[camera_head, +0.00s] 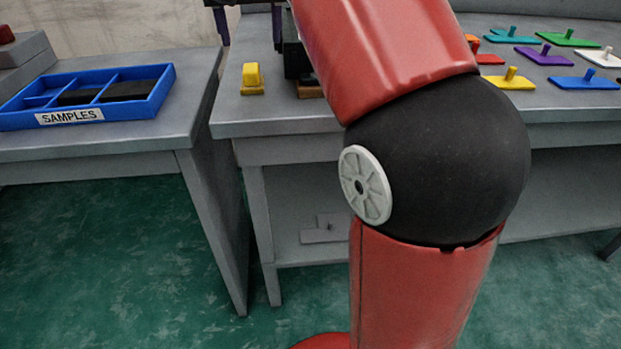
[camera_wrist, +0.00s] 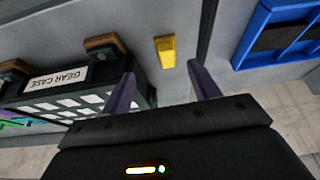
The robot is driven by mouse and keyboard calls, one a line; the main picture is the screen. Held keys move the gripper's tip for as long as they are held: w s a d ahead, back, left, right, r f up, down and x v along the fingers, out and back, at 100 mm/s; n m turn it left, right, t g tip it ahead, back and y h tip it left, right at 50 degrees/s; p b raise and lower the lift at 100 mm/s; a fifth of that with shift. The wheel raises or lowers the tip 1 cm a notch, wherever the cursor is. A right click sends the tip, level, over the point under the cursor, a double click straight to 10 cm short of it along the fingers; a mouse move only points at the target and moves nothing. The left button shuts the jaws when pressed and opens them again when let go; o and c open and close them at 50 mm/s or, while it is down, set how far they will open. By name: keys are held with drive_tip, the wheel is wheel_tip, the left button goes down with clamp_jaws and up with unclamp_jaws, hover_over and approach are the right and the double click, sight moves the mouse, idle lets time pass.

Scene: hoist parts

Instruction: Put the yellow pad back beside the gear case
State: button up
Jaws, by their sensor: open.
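A small yellow block-like pad (camera_head: 252,80) stands on the grey bench, just left of the dark gear case (camera_head: 292,60), with a gap between them. My arm hides most of the case in the head view. In the wrist view the yellow pad (camera_wrist: 165,51) lies beyond my fingertips, and the gear case (camera_wrist: 75,95), labelled and with a slotted side, is to its left. My gripper (camera_wrist: 160,72) is open and empty, its fingers either side of the pad's line. The fingers also show at the top of the head view (camera_head: 250,42).
A blue SAMPLES tray (camera_head: 70,116) sits on the left table, across a gap from the bench. Several coloured plates with pegs, including a flat yellow plate (camera_head: 508,82), lie on the bench at right. Bare bench top lies in front of the pad.

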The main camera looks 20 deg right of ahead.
drive_tip(key=s+f+n+t+y, duration=0.1)
drive_tip(key=s+f+n, duration=0.2)
drive_tip(key=s+f, duration=1.9)
wheel_tip(320, 180, down, 3)
drive_tip(key=shift+d+f, duration=0.1)
drive_tip(key=shift+d, duration=0.35)
